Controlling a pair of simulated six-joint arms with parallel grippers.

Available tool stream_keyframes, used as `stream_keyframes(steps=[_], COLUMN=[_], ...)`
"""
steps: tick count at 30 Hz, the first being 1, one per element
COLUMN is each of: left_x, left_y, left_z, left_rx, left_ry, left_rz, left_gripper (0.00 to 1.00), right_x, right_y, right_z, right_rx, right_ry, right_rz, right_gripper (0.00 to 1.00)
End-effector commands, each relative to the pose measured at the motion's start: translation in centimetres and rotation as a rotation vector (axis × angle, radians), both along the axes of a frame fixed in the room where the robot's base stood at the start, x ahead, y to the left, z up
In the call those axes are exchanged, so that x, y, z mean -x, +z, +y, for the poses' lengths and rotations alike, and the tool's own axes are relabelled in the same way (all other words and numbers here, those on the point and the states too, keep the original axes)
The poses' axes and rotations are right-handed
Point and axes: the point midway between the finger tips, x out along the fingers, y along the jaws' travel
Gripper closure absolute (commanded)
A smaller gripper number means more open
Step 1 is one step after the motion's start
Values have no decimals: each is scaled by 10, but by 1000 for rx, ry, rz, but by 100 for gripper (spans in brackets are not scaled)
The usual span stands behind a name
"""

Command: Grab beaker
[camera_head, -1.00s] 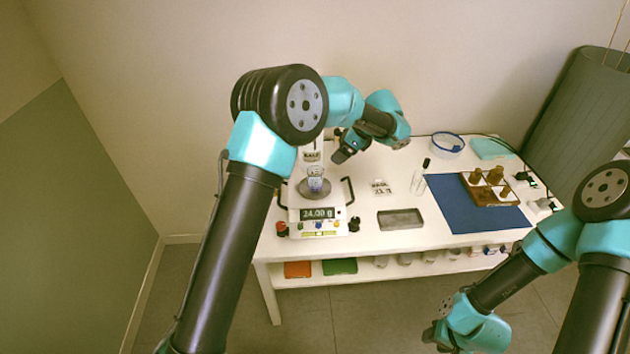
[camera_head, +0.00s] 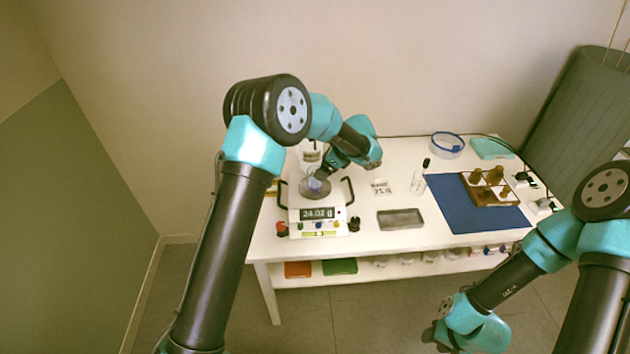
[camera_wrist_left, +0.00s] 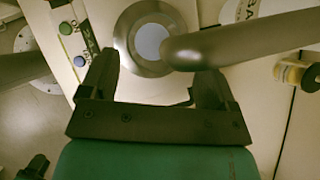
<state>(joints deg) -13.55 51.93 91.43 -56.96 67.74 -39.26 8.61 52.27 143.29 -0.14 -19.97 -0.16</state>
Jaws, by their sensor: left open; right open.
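The beaker (camera_head: 315,186) is a small clear glass with bluish liquid, standing on the round plate of the balance (camera_head: 321,214). The display reads about 24.02 g. My left gripper (camera_head: 324,173) is open, right at the beaker's top and partly covering it. In the left wrist view, its two dark fingers (camera_wrist_left: 158,68) are spread apart. A pale blue disc, apparently the beaker (camera_wrist_left: 152,42), shows beyond and between them; I cannot tell whether they touch it. My right gripper (camera_head: 438,337) is at the bottom of the head view, away from the table; its jaws are small there.
A dark rounded bar (camera_wrist_left: 240,40) crosses the right of the left wrist view, beside the disc. Right of the balance are a grey tray (camera_head: 400,219), a blue mat (camera_head: 460,215) and a wooden rack (camera_head: 478,196) with brown bottles. Side handles flank the balance plate.

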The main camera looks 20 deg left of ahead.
Motion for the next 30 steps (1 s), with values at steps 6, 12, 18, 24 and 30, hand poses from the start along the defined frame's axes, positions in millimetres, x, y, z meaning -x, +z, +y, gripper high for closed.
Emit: stream_keyframes(steps=[6, 12, 18, 24, 30], left_x=[6, 7, 7, 7, 7], left_y=[-17, -37, -41, -41, -41], left_z=[14, 28, 31, 31, 31], left_rx=[0, 0, 0, 0, 0], left_ry=[1, 1, 0, 0, 0], left_rz=[4, 3, 0, 0, 0], left_gripper=[18, 18, 18, 18, 22], right_x=[0, 0, 0, 0, 0], right_y=[0, 0, 0, 0, 0], right_z=[0, 0, 0, 0, 0], right_rx=[0, 0, 0, 0, 0], right_ry=[0, 0, 0, 0, 0], right_rz=[0, 0, 0, 0, 0], right_gripper=[57, 57, 57, 57, 57])
